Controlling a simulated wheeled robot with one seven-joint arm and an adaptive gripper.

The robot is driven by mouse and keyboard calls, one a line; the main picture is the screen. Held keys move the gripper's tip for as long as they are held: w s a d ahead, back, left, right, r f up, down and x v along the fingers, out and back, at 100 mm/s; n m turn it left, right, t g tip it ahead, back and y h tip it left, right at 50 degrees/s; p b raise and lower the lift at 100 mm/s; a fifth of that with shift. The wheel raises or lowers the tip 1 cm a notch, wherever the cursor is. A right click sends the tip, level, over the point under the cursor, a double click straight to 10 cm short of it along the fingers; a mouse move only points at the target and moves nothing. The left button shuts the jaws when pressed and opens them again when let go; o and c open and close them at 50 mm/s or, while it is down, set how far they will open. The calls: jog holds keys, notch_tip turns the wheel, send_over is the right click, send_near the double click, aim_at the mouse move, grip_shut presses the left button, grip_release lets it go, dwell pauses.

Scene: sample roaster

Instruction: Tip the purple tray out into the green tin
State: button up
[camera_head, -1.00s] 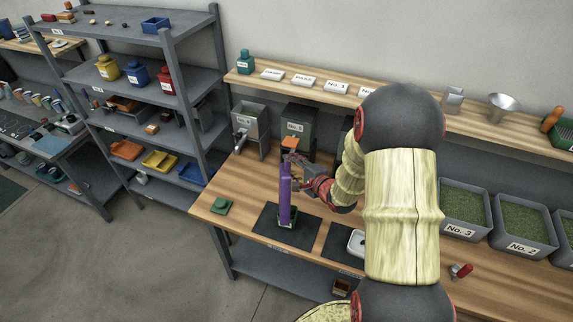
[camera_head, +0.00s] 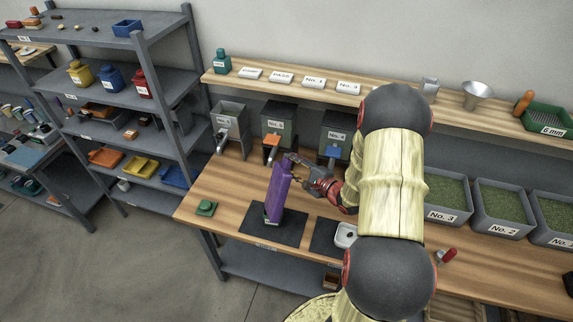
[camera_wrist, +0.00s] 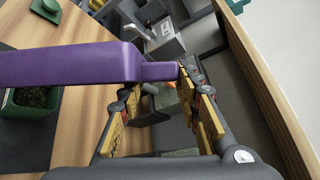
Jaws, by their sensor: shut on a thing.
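The purple tray (camera_head: 278,190) stands steeply tipped above the work table, its upper end leaning right. My gripper (camera_head: 297,167) is shut on the tray's handle end, which also shows in the wrist view (camera_wrist: 158,72). The green tin (camera_wrist: 30,103) is on the dark mat below the tray, with dark bits inside it. In the head view the tray's low end covers most of the tin. The tray's inside faces away from both views, so I cannot tell what is in it.
A green lid (camera_head: 206,208) lies left of the dark mat (camera_head: 290,228). A white dish (camera_head: 345,235) sits on another mat to the right. Grey bins with coloured chutes stand behind the tray, under a shelf (camera_head: 390,100). A red-handled tool (camera_head: 447,255) lies further right.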

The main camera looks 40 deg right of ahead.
jog(key=shift+s+d+f+m+t+y, duration=0.2)
jog(key=shift+s+d+f+m, duration=0.15)
jog(key=shift+d, duration=0.35)
jog(key=shift+s+d+f+m+t+y, duration=0.1)
jog(key=shift+s+d+m+t, duration=0.25)
jog(key=shift+d, duration=0.3)
jog(key=shift+r, duration=0.1)
dwell(0.6)
notch_tip(320, 180, up, 3)
jog(key=p, duration=0.3)
jog(key=shift+a, duration=0.1)
